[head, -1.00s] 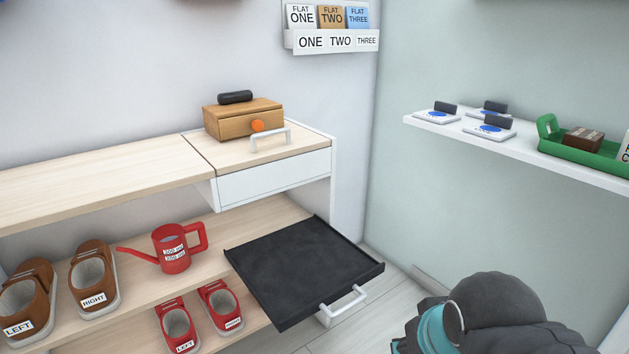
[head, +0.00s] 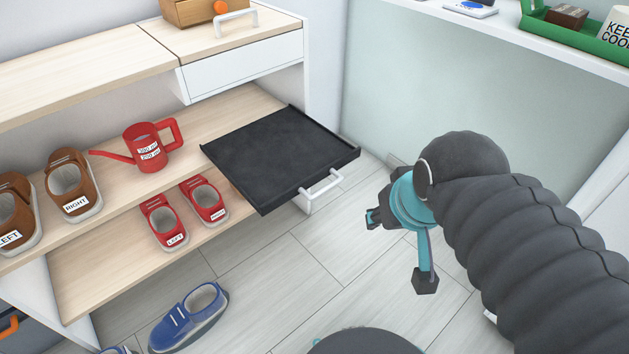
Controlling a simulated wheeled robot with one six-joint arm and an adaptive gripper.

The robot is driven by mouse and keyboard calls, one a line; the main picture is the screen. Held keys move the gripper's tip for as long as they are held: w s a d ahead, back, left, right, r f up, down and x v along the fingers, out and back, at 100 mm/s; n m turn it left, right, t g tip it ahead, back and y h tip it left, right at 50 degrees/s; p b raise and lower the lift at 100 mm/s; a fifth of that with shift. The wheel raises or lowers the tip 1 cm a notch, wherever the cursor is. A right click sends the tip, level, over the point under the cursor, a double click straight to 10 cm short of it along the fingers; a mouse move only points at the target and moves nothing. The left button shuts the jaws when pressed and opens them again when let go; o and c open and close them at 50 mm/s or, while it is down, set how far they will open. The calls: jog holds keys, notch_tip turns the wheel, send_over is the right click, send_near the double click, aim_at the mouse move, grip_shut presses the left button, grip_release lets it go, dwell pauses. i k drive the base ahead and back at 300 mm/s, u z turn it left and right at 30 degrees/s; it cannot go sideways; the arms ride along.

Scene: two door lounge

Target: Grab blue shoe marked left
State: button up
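A blue shoe (head: 188,318) with a light sole rim lies on the floor in front of the shelf unit, at the lower left of the head view. I cannot read any mark on it. A sliver of a second blue thing (head: 118,350), perhaps the other shoe, shows at the bottom edge, mostly cut off. My gripper (head: 398,252) is at the right of the shoe and well apart from it, in front of the black pull-out tray. Its teal and dark fingers are spread, with nothing between them.
Red shoes marked LEFT (head: 165,222) and another (head: 205,202) stand on the lower shelf. Brown shoes (head: 72,186) and a red watering can (head: 149,148) stand above. The black tray (head: 280,157) sticks out with a white handle (head: 322,188). The middle floor (head: 300,270) is clear.

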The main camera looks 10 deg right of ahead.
aim_at(202, 308)
jog(key=u, duration=1.6)
jog(key=k, duration=0.5)
jog(key=u, duration=1.85)
jog(key=i, duration=1.3)
jog(key=z, duration=1.85)
